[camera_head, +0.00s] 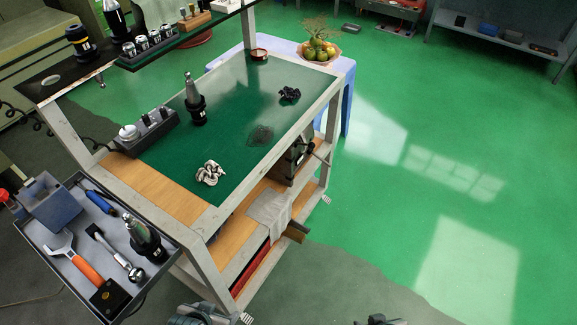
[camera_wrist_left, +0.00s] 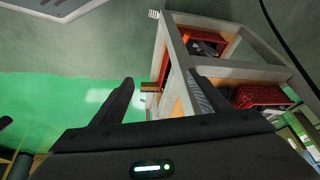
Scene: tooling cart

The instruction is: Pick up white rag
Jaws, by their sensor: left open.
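A small crumpled white rag (camera_head: 210,173), with dark folds or markings, lies on the near end of the cart's green mat (camera_head: 230,100). A larger pale grey-white cloth (camera_head: 270,210) drapes over the lower shelf's side. My left gripper (camera_head: 198,314) shows at the bottom edge in the head view, low beside the cart's near leg and well below the rag. In the left wrist view its two dark fingers (camera_wrist_left: 158,98) are wide apart with nothing between them. A dark part of my right gripper (camera_head: 380,320) shows at the bottom edge; its jaws are unclear.
A tool tray (camera_head: 150,277) with a hammer and other tools juts from the cart's left end. A black crumpled thing (camera_head: 289,94), a dark mesh-like patch (camera_head: 260,135) and a tool holder (camera_head: 194,112) are on the mat. Green floor (camera_head: 400,210) is clear on the right.

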